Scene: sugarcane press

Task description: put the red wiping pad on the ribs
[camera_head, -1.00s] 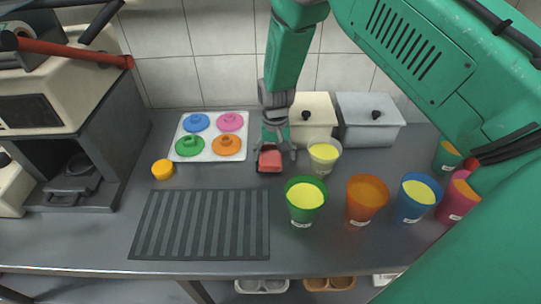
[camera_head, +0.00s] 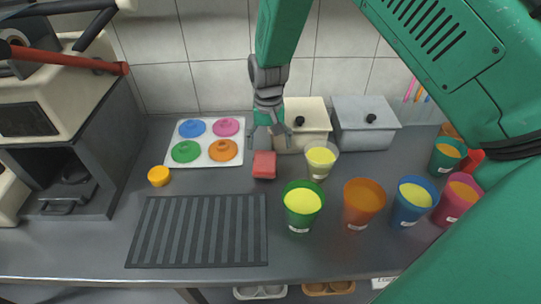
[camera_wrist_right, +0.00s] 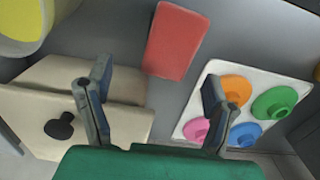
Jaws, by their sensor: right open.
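The red wiping pad (camera_head: 264,165) lies flat on the grey counter, behind the right end of the dark ribbed mat (camera_head: 199,230) and apart from it. The ribs run front to back along this mat. My right gripper (camera_head: 270,137) points down, open and empty, just above and behind the pad. In the right wrist view, the pad (camera_wrist_right: 174,42) lies beyond the spread fingers (camera_wrist_right: 156,90), with nothing between them. My left gripper is not in view.
A white tray with coloured lids (camera_head: 207,152) is left of the pad. A clear cup of yellow liquid (camera_head: 320,162) and a green cup (camera_head: 302,212) stand to its right. Two lidded boxes (camera_head: 300,141) are behind.

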